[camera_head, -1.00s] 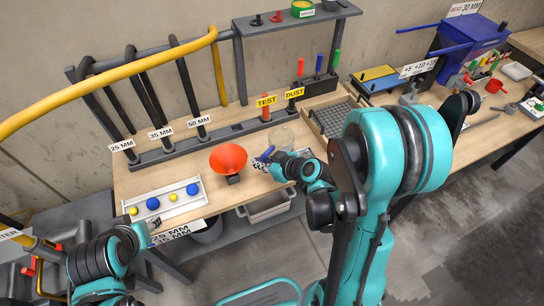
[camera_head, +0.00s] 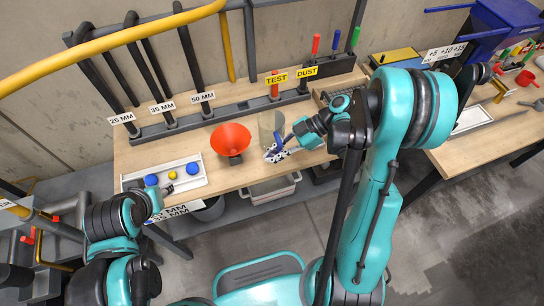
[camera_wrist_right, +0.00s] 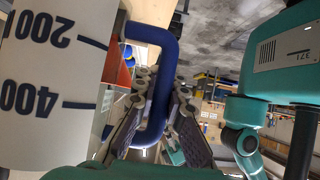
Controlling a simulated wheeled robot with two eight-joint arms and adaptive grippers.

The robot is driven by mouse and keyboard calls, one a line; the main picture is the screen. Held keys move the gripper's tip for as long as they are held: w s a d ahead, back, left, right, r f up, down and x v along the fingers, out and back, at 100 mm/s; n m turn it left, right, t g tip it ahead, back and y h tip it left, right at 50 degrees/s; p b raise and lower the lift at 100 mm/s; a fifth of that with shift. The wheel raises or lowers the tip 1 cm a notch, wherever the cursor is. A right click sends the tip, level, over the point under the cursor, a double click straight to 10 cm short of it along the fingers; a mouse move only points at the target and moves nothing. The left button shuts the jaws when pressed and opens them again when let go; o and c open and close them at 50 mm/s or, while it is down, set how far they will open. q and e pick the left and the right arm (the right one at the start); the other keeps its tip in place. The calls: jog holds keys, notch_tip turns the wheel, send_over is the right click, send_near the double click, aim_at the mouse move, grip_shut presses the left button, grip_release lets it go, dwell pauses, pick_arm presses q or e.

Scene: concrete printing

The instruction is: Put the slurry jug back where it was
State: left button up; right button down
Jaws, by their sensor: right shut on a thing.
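The slurry jug (camera_head: 266,128) is a pale cylinder behind and right of the orange funnel. In the right wrist view its cream wall (camera_wrist_right: 45,75) fills the left side, with dark 200 and 400 marks. My right gripper (camera_head: 275,154) is shut on its blue handle (camera_wrist_right: 161,90), with the fingers on both sides of it. The jug looks roughly upright in the head view. I cannot tell whether its base touches the bench; its lower part is partly hidden. My left gripper (camera_head: 157,192) is at the bench's front left edge, too small to read.
The orange funnel (camera_head: 231,138) stands close left of the jug. A white tray (camera_head: 197,161) with blue and yellow balls lies at the front left. TEST (camera_head: 276,77) and DUST (camera_head: 307,72) signs stand behind the jug. A grey bin (camera_head: 270,190) is below the bench edge.

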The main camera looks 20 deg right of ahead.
jog(key=w+f, duration=0.1)
jog(key=w+d+f, duration=0.1)
jog(key=w, duration=0.1)
jog(key=shift+w+f+b, duration=0.1)
jog(key=shift+w+b, duration=0.1)
jog(key=shift+b, duration=0.15)
notch_tip(320, 180, down, 4)
jog(key=shift+f+b, duration=0.1)
jog(key=shift+b, duration=0.85)
jog(key=c, duration=1.6)
grip_release()
